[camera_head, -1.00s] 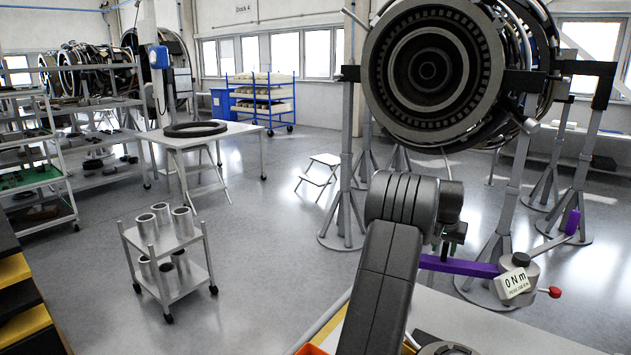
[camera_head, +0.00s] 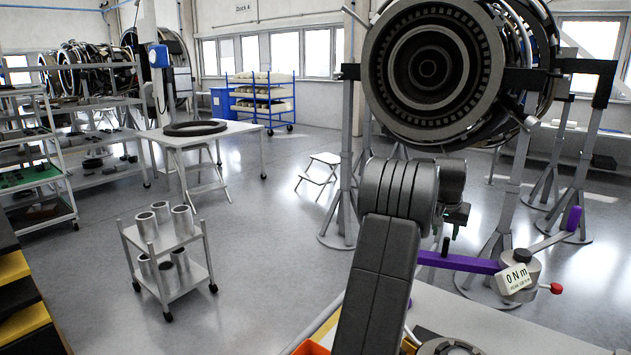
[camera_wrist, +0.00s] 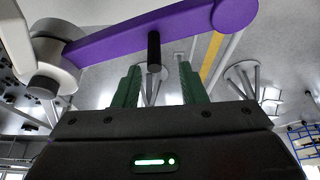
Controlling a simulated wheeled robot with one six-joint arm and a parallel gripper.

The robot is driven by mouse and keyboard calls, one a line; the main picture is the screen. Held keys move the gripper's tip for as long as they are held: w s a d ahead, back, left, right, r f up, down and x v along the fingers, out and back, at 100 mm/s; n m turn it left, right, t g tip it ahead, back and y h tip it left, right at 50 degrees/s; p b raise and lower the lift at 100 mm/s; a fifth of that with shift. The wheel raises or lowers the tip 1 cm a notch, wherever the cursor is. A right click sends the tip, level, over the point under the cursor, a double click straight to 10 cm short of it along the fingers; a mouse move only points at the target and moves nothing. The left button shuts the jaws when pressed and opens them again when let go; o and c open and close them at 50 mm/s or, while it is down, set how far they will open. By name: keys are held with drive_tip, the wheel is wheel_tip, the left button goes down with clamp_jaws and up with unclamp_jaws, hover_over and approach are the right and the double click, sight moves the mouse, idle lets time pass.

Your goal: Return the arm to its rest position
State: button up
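My gripper (camera_wrist: 159,68) shows in the wrist view with its two green fingers apart and nothing held between them. A black upright peg (camera_wrist: 154,52) on the purple bar (camera_wrist: 150,36) stands just beyond the fingertips, in line with the gap. In the head view my arm is bent, with the wrist above the purple bar (camera_head: 458,262); the fingers there are mostly hidden. The bar joins a grey tester head with a "0 Nm" display (camera_head: 516,280) and a red knob (camera_head: 556,288).
A large turbofan engine (camera_head: 432,70) on grey stands is close behind my arm. A small trolley (camera_head: 168,262) with metal cylinders is at the left. A white table (camera_head: 205,139) carries a black ring. Open floor lies between them.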

sight(445, 241)
drive_tip(key=p+x, duration=0.1)
drive_tip(key=x, duration=0.6)
drive_tip(key=shift+s+d+p, duration=0.1)
drive_tip(key=shift+d+p, duration=0.05)
drive_tip(key=shift+p, duration=0.25)
drive_tip(key=shift+s+m+b, duration=0.25)
drive_tip(key=shift+m+b, duration=0.05)
drive_tip(key=shift+b, duration=0.2)
drive_tip(key=s+m, duration=0.1)
drive_tip(key=s+a+m+b, duration=0.1)
drive_tip(key=shift+s+a+m+g+h, duration=0.15)
drive_tip(key=shift+m+g+h, duration=0.15)
drive_tip(key=shift+g+h, duration=0.1)
drive_tip(key=s+a+r+b, duration=0.2)
drive_tip(key=s+a, duration=0.3)
drive_tip(key=a, duration=0.2)
drive_tip(key=shift+s+a, duration=0.2)
drive_tip(key=shift+s, duration=0.05)
